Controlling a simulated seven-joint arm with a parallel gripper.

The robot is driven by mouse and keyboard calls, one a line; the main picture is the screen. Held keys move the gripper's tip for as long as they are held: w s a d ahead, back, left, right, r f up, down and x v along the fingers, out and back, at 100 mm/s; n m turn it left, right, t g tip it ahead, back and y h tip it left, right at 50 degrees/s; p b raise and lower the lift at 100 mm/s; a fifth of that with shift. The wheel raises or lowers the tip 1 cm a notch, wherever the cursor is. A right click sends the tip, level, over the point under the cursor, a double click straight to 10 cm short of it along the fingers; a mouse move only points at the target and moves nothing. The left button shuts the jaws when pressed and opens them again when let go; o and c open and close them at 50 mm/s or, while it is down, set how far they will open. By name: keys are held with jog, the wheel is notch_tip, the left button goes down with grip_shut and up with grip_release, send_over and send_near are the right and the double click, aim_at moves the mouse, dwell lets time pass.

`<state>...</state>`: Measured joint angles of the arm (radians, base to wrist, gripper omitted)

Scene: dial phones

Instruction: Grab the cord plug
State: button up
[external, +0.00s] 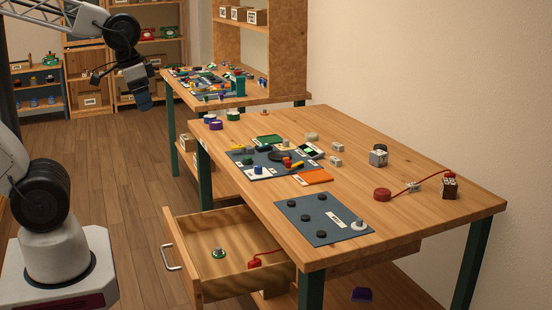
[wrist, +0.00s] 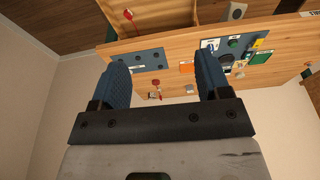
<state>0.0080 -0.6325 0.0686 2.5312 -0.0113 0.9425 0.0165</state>
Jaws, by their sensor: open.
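A red cord (external: 400,190) lies on the right part of the near table. It runs from a round red piece (external: 382,194) past a small pale piece (external: 414,187) to a dark brown block (external: 449,190). A second red piece with a cord (external: 255,262) lies in the open drawer. I cannot tell which end is the cord plug. My gripper (external: 145,103) is open and empty, high at the upper left, far from both cords. In the wrist view its fingers (wrist: 163,72) are spread, with the round red piece (wrist: 155,82) showing small in the distance between them.
The pulled-out drawer (external: 180,244) juts out at the table's left. A blue-grey mat (external: 290,208) with black discs and another mat with several small parts lie on the table. A cluttered second table (external: 258,98) stands behind. The floor (external: 120,190) on the left is clear.

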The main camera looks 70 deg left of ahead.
jog(key=w+d+r+n+h, duration=0.1)
jog(key=w+r, duration=0.2)
jog(key=w, duration=0.3)
jog(key=w+d+r+n, duration=0.1)
jog(key=w+r+n, duration=0.15)
jog(key=w, duration=0.45)
jog(key=w+d+n+g+h, duration=0.1)
jog(key=w+d+n+h, duration=0.15)
jog(key=w, duration=1.65)
jog(key=w+d+n+g+h, duration=0.2)
jog(key=w+d+n, duration=0.1)
jog(key=w, duration=1.6)
jog(key=w+d+f+n+h, duration=0.1)
jog(key=w+f, duration=0.3)
jog(key=w, duration=0.4)
jog(key=w+f+n+h, duration=0.2)
jog(key=w+f, duration=0.2)
jog(key=w, duration=0.3)
jog(key=w+d+f+n+h, duration=0.1)
jog(key=w+f, duration=0.3)
jog(key=w, duration=0.4)
jog(key=n+g+h, duration=0.1)
jog(key=n+h, duration=0.3)
send_near(448, 174)
jog(key=x, duration=0.3)
jog(key=shift+d+r+y, duration=0.15)
jog(key=shift+r+y, duration=0.1)
jog(key=shift+r, duration=0.1)
jog(key=shift+w+f, duration=0.25)
jog(key=shift+f, duration=0.4)
